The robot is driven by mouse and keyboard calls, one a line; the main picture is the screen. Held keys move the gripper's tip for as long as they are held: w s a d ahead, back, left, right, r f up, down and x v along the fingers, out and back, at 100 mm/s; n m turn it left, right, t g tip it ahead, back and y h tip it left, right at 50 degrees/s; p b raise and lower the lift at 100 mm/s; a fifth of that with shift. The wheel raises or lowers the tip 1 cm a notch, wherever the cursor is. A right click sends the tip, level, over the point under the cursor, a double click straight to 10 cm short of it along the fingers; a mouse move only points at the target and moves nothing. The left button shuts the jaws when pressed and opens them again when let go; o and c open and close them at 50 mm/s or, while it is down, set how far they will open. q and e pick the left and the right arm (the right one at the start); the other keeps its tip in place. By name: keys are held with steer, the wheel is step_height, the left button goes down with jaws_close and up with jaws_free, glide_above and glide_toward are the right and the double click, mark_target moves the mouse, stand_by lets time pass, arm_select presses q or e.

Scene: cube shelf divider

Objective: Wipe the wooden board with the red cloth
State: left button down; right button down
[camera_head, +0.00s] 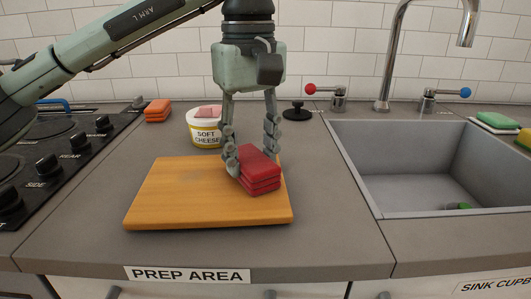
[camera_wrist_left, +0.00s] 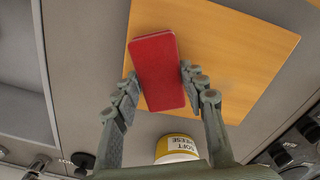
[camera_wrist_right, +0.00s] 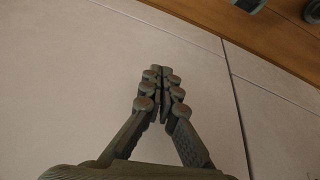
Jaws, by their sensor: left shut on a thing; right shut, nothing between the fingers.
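The wooden board (camera_head: 165,205) lies flat on the counter in the prep area; it also shows in the left wrist view (camera_wrist_left: 250,60). A faint greyish smudge shows on its upper part. The red cloth (camera_head: 262,175), a folded block, is at the board's right side, and it also shows in the left wrist view (camera_wrist_left: 158,72). My left gripper (camera_head: 252,165) points down and is shut on the red cloth, one finger on each side. I cannot tell whether the cloth presses on the board. My right gripper (camera_wrist_right: 160,80) is shut and empty, away from the board.
A soft cheese tub (camera_head: 206,130) stands just behind the board, with an orange sponge (camera_head: 158,110) further left. The stove (camera_head: 60,150) is on the left, the sink (camera_head: 430,180) on the right. A black stopper (camera_head: 297,112) sits behind. Counter between board and sink is clear.

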mark_target(200, 180)
arm_select(q)
steer(key=shift+s+a+b, duration=0.15)
steer(key=shift+a+b, duration=0.35)
steer(key=shift+a, duration=1.5)
steer(key=shift+s+a+f, duration=0.1)
steer(key=shift+a, duration=0.9)
steer(key=shift+s+a+f, duration=0.1)
steer(key=shift+a, duration=0.9)
steer(key=shift+r, duration=0.15)
step_height(200, 180, up, 3)
steer(key=p, duration=0.3)
steer(key=shift+r, duration=0.1)
step_height(200, 180, up, 3)
steer(key=shift+f+p, duration=0.15)
steer(key=shift+p, duration=0.2)
